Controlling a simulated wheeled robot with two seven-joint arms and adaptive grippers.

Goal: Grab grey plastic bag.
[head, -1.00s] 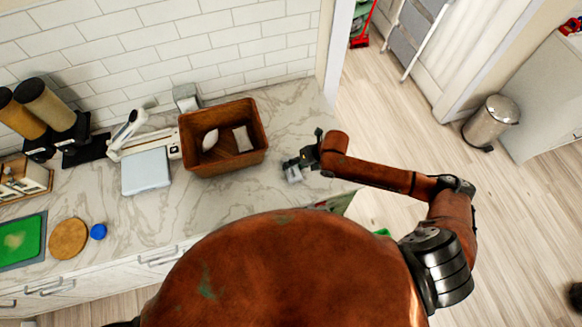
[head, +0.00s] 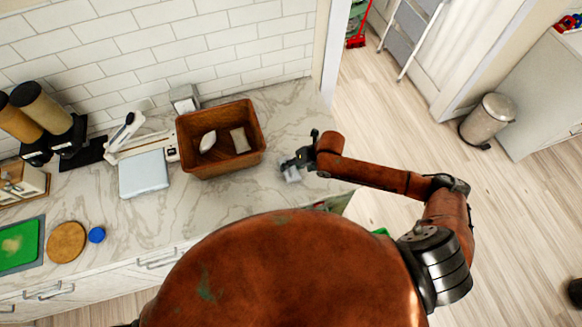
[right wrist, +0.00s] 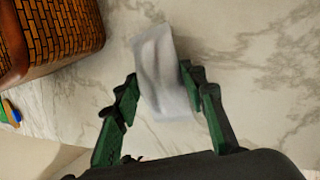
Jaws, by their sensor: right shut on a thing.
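The grey plastic bag (right wrist: 160,70) is a small pale packet on the marble counter, to the right of the brown basket. It also shows in the head view (head: 291,175). My right gripper (right wrist: 160,88) is shut on the bag, with a green finger on each side of it. In the head view the right gripper (head: 292,166) is low at the counter, and its arm comes in from the right. I cannot tell whether the bag still touches the counter. My left gripper is not in view.
The brown woven basket (head: 184,150) holds two pale packets. A scale (head: 144,172), a wooden disc (head: 66,242), a blue cap (head: 97,235) and a green board (head: 18,246) lie farther left. Bare counter surrounds the bag. A tiled wall stands behind.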

